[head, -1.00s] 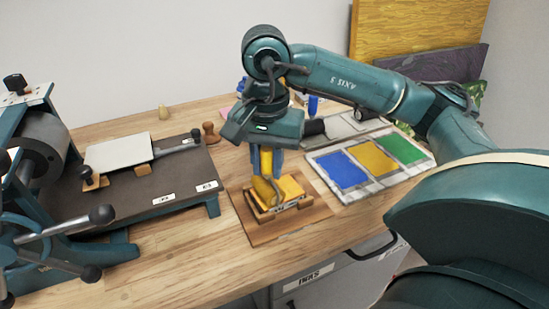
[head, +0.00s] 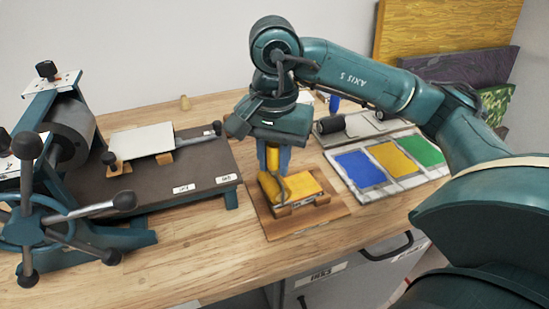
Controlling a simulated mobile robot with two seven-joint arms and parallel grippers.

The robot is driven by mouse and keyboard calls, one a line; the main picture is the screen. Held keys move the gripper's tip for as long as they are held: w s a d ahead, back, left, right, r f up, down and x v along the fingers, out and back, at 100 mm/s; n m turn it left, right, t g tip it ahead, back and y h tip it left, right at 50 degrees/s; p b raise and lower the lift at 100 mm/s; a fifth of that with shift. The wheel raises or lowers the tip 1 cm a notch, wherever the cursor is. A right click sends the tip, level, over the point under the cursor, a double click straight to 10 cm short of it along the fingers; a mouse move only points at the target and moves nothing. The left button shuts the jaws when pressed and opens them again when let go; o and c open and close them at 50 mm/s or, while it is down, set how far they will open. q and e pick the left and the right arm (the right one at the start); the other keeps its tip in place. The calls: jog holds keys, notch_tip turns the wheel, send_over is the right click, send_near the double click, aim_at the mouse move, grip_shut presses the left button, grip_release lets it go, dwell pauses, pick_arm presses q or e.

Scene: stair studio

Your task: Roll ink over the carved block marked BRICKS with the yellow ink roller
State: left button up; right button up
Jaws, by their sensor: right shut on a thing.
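My right gripper (head: 273,158) is shut on the upright handle of the yellow ink roller (head: 274,180). The roller hangs below the fingers at the left part of the carved block (head: 305,186). The block's top is yellow, and its front edge has dark marks too small to read. The block sits between wooden stops on a brown wooden board (head: 330,212). The roller seems to rest on the block's top, but I cannot tell for sure that it touches. My left gripper is out of view.
An ink slab (head: 345,190) with blue, yellow and green patches lies right of the board. A black roller (head: 328,126) lies behind it. A press (head: 75,135) with a dark bed (head: 200,165) stands at left. Bare tabletop (head: 200,250) lies in front.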

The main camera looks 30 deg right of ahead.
jog(key=shift+r+p, duration=1.65)
jog(key=shift+r, duration=1.5)
